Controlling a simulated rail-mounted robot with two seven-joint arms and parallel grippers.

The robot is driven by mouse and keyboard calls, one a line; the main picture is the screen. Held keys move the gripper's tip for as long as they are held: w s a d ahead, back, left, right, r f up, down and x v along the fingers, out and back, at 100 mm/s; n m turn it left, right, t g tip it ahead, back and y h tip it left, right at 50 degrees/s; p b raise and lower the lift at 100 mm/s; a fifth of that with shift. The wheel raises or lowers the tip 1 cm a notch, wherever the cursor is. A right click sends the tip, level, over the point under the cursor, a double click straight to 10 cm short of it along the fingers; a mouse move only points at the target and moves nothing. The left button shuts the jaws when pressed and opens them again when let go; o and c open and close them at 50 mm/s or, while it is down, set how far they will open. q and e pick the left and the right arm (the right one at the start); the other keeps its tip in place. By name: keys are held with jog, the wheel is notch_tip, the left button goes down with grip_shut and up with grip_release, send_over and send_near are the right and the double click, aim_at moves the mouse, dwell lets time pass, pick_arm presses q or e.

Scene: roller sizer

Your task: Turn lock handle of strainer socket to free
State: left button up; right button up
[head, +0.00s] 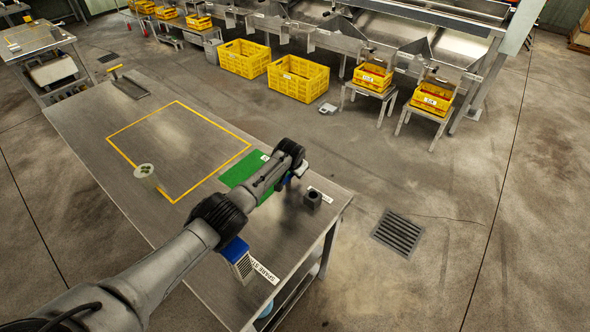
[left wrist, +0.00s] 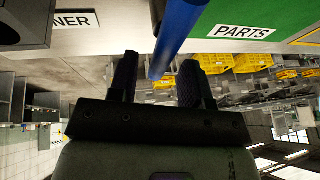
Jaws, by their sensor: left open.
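The strainer socket (head: 312,198) is a small dark block with a round hole, on the near right end of the steel table. Part of it shows at the upper left of the left wrist view (left wrist: 22,22). A blue bar (left wrist: 182,30), which looks like its lock handle, runs down between the fingers of my left gripper (left wrist: 158,64). The fingers are open, one on each side of it; I cannot tell if either touches. In the head view my left gripper (head: 292,176) is just left of the socket and mostly hides the bar. Where bar and socket join is hidden.
A green parts mat (head: 241,171) lies left of the gripper on the table (head: 85,140). A blue-topped spare strainer (head: 240,262) stands by the near edge, under my arm. A pale round-topped piece (head: 145,171) stands farther left. The yellow outlined area is mostly clear.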

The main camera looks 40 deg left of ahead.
pick_arm(q)
jog(key=shift+s+r+p, duration=0.15)
jog(key=shift+r+p, duration=0.35)
jog(key=p+v, duration=0.4)
jog(key=v, duration=0.8)
jog(key=shift+s+d+r, duration=0.15)
jog(key=shift+d+r, duration=0.05)
jog(key=shift+r, duration=0.1)
